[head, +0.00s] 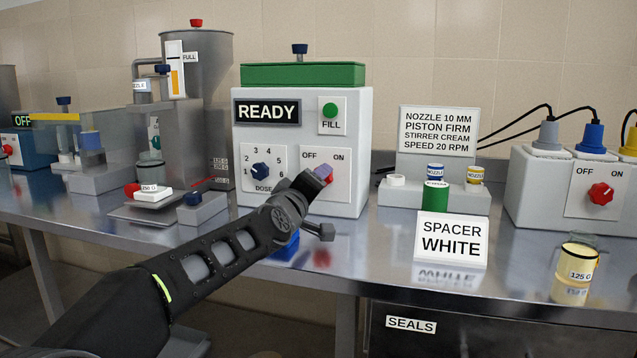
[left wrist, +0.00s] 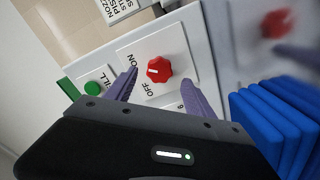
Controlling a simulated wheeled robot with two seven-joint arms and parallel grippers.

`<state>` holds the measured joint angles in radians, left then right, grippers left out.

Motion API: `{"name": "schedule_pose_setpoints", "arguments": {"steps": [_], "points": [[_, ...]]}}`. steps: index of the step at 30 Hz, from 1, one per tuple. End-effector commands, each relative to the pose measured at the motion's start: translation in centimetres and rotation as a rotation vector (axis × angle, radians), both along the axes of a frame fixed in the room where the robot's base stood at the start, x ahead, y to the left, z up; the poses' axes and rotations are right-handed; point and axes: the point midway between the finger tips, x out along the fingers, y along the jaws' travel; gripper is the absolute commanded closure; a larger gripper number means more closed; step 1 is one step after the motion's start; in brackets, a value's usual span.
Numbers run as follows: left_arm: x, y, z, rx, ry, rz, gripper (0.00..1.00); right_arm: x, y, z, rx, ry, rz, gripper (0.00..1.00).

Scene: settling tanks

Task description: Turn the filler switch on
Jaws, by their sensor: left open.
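The grey filler box (head: 355,120) carries a READY display and a lower panel marked OFF and ON. In the head view my left gripper (head: 322,175) covers that panel's switch. In the left wrist view the red switch knob (left wrist: 162,69) sits on its white plate. My left gripper (left wrist: 160,92) is open, with one purple finger on each side of the knob; contact is not clear. The knob's white mark points left in that picture and seems nearer to ON than OFF, but its exact setting is hard to tell. My right gripper is not in view.
The green FILL button (head: 330,111) and blue DOSE knob (head: 260,171) are close by. A SPACER WHITE sign (head: 452,239) stands to the right. A grey box with another red OFF/ON knob (head: 600,194) is farther right. Blue ribbed pieces (left wrist: 275,120) lie beside my gripper.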

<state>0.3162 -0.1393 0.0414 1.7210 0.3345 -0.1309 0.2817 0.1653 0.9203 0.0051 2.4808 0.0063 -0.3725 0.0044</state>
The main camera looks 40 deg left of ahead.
Motion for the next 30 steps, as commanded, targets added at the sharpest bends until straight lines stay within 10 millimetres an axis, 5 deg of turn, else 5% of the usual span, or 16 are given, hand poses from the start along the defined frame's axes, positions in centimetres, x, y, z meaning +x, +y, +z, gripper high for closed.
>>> {"name": "schedule_pose_setpoints", "arguments": {"steps": [7, 30], "points": [[-2.9, -1.1, 0.0, 0.000, 0.000, -0.001, 0.37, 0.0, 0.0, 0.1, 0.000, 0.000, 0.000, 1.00], [-3.1, -1.1, 0.0, 0.000, 0.001, -0.001, 0.37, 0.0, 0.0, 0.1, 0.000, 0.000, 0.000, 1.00]]}}
